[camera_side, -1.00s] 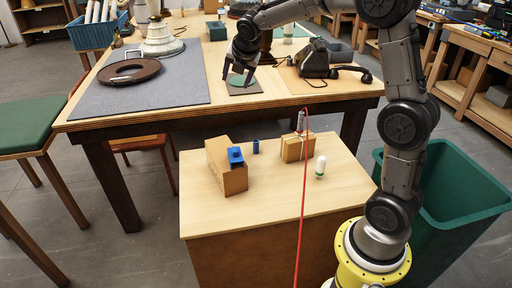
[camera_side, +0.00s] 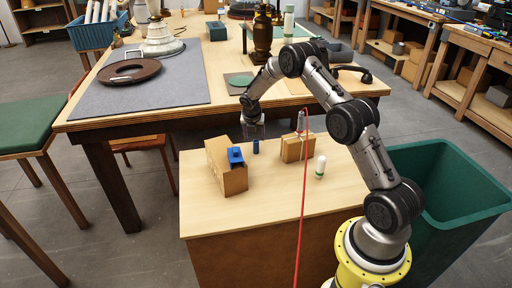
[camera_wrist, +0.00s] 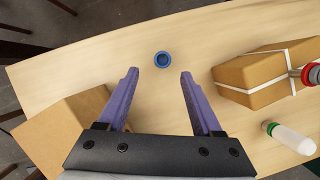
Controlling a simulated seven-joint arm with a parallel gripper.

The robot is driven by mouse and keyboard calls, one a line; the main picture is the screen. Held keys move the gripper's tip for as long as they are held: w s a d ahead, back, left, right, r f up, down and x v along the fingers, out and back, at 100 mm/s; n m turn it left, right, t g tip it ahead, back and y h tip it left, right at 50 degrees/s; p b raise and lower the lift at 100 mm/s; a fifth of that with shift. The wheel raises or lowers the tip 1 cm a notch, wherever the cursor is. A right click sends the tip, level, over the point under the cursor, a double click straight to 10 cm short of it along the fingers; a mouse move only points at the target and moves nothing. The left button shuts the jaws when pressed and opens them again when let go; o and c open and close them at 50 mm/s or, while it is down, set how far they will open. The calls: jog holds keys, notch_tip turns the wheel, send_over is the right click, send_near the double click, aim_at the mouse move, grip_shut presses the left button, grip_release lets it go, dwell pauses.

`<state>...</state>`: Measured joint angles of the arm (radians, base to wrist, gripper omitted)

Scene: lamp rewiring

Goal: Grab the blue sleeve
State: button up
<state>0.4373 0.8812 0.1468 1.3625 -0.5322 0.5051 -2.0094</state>
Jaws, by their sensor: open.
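The blue sleeve (camera_side: 256,147) stands upright on the small light-wood bench, between two cardboard blocks. In the wrist view the sleeve (camera_wrist: 162,59) shows from above as a blue ring with a dark hole. My gripper (camera_side: 253,134) is above the bench, close over the sleeve in the side view. In the wrist view my gripper's two purple fingers (camera_wrist: 159,74) are spread apart and empty, with the sleeve just beyond the tips and roughly midway between them.
A strapped carton (camera_side: 296,148) stands to the right, with a red cord (camera_side: 302,210) hanging in front. A white-and-green bottle (camera_side: 320,166) stands further right. The bench front is clear.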

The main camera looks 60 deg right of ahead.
aim_at(256, 142)
jog(key=shift+x, duration=3.85)
jog(key=shift+s+d, duration=0.1)
grip_shut()
